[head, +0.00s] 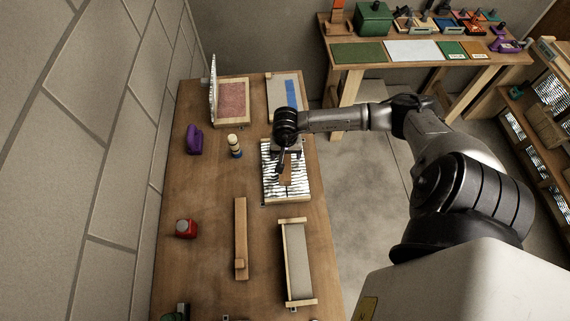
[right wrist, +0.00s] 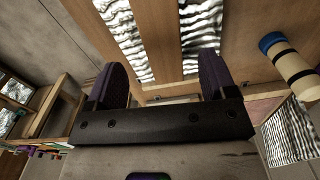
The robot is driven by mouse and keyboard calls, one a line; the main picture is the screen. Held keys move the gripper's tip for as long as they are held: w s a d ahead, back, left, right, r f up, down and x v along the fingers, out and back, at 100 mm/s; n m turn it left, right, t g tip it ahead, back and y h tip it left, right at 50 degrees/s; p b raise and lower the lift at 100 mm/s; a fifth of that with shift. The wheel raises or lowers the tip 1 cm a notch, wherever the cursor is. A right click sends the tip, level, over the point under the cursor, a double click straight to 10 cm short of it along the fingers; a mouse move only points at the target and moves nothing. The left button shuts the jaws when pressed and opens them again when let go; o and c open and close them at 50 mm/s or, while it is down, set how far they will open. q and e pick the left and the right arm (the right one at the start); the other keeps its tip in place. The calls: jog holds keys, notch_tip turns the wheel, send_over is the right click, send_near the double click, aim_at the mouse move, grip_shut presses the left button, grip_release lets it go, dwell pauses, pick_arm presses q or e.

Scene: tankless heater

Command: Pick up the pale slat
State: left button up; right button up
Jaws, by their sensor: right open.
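My right gripper (head: 287,165) is over the foil-covered wooden panel (head: 269,158) on the workbench. In the right wrist view its dark fingers (right wrist: 163,78) are apart, one to each side of a flat wooden slat (right wrist: 160,35). The slat lies across crinkled silvery foil (right wrist: 209,22). In the head view this slat (head: 287,178) looks brownish and is partly hidden by the gripper. Whether the fingers touch it is not clear. A long, lighter wooden bar (head: 240,225) lies apart on the bench, below and left of the panel. My left gripper is not in view.
A cream bottle with a blue top (head: 235,147) stands left of the panel. A purple object (head: 194,139) and a red container (head: 186,228) are farther left. A wooden-framed grey tray (head: 298,260) lies below. A second table (head: 344,71) stands at the back right.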

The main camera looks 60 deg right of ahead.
aim_at(285, 161)
jog(key=shift+a+f, duration=0.15)
jog(key=shift+f, duration=2.75)
jog(key=c, duration=1.2)
jog(key=shift+r, duration=0.15)
